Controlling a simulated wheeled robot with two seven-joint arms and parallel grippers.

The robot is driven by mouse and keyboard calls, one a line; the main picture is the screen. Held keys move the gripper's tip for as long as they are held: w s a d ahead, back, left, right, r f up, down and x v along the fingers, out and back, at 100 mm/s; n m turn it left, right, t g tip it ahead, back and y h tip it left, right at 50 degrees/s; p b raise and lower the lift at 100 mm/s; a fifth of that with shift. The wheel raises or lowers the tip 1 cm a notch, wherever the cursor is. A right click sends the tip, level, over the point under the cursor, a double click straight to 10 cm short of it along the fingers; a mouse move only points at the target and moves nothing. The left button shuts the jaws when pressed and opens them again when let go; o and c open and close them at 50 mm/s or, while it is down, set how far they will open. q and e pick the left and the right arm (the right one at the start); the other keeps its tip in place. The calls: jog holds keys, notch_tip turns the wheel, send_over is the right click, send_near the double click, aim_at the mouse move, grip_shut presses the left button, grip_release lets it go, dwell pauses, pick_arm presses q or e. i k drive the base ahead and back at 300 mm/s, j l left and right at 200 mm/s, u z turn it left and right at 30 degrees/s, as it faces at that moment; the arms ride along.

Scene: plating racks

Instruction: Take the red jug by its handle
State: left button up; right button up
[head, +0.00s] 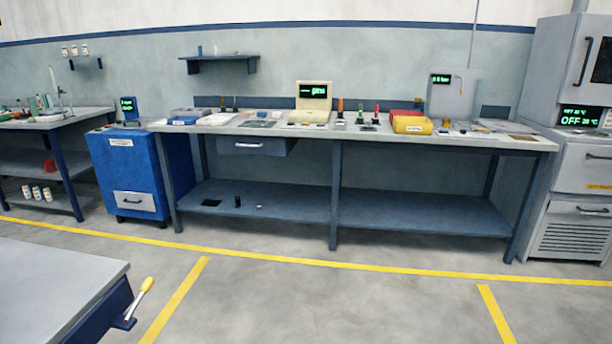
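A small red object (50,167) sits on the middle shelf of the left bench, far off at the left. It may be the red jug, but it is too small for me to tell, and I cannot make out a handle. Neither of my grippers is in view.
A long grey workbench (440,212) with instruments stands along the wall. A blue cabinet (125,165) stands left of it, a grey oven unit (570,170) right. A grey table (50,285) with a yellow-handled lever (146,285) is at near left. The yellow-lined floor (350,305) is clear.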

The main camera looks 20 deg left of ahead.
aim_at(50, 166)
jog(key=i+l+u, duration=0.1)
jog(key=i+u, duration=0.3)
jog(key=i, duration=1.2)
jog(key=i+j+u, duration=0.1)
jog(key=i+u, duration=0.75)
jog(key=i+l+u, duration=0.3)
jog(key=i+u, duration=0.15)
jog(key=i+j+u, duration=0.2)
jog(key=i+u, duration=0.75)
jog(key=i+l+u, duration=0.1)
jog(key=i+u, duration=0.35)
jog(key=i+z, duration=0.1)
jog(key=i, duration=0.55)
jog(key=i+j+z, duration=0.15)
jog(key=i, duration=0.55)
jog(key=i+j+z, duration=0.1)
jog(key=i, duration=0.55)
jog(key=i+z, duration=0.25)
jog(key=i, duration=0.35)
jog(key=i+j+z, duration=0.2)
jog(key=i, duration=0.4)
